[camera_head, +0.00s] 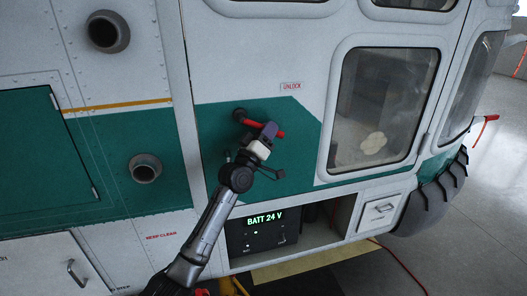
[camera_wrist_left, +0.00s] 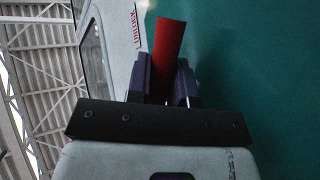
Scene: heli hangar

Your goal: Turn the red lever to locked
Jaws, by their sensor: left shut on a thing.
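The red lever (camera_head: 279,134) is on the green band of the helicopter's side. Its dark round pivot (camera_head: 240,114) is at the upper left, and the lever runs right and slightly down from it. In the left wrist view, the red lever (camera_wrist_left: 168,45) stands up between the two dark fingers of the gripper (camera_wrist_left: 163,80). A small "UNLOCK" label (camera_head: 291,86) with red letters is above and right of the lever. My right gripper is not in view.
A window (camera_head: 384,108) is right of the lever. Below is an open bay with a "BATT 24 V" panel (camera_head: 264,219) and a small drawer (camera_head: 379,213). Two round ports (camera_head: 145,168) are at left. A red cable (camera_head: 405,268) lies on the floor.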

